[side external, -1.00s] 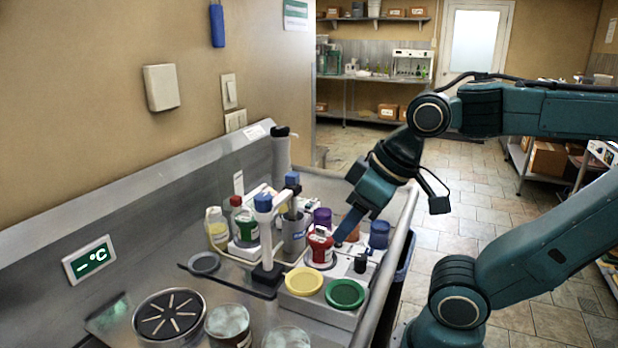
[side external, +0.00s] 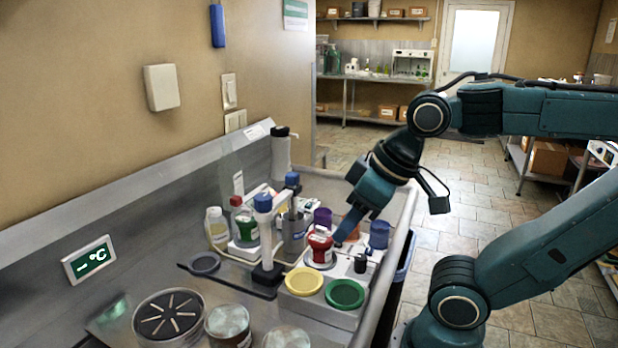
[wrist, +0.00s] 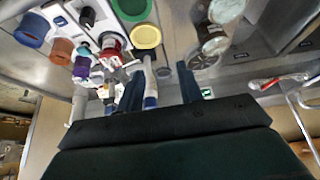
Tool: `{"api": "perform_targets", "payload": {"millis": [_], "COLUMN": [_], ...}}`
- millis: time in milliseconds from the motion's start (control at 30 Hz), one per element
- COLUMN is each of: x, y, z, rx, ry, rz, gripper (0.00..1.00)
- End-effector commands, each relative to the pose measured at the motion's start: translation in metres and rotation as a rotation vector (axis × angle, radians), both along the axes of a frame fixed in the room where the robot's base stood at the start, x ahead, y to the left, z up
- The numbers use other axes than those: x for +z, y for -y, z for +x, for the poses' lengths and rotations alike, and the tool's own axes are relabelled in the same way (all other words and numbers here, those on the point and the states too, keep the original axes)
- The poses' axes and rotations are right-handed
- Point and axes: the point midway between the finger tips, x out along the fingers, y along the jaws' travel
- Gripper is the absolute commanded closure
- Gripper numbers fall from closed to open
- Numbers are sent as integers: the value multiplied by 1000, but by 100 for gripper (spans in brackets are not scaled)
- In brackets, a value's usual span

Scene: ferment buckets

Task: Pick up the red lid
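A red round piece with a white label (side external: 320,243), which I take for the red lid, is beside the white block that carries the yellow lid (side external: 303,281) and the green lid (side external: 345,294). It also shows in the wrist view (wrist: 112,43). My gripper (side external: 346,231) points down just to the right of the red piece in the side view; I cannot tell whether they touch. In the wrist view my gripper (wrist: 162,86) has its two dark fingers apart, with the red piece left of and beyond them, not between them. Part of a finger is hidden in the side view.
A stand with a blue-topped post (side external: 265,235) rises left of the red piece. Purple (side external: 323,217) and blue (side external: 379,235) containers stand behind it. A red-capped bottle (side external: 245,228) is further left. Jars and a slotted round plate (side external: 169,316) occupy the front left.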

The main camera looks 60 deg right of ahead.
Motion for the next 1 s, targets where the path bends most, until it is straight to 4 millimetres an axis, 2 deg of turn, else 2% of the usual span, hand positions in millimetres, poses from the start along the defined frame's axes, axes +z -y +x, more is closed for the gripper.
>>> {"api": "perform_targets", "payload": {"millis": [67,133,167,633,1000], "x": [0,0,0,3,18], "y": [0,0,0,3,26], "z": [0,0,0,4,30], "rx": [0,0,0,40,320], "ry": [0,0,0,-18,-138], "rz": [0,0,0,-29,-192], "gripper": [64,52,51,51,51]}}
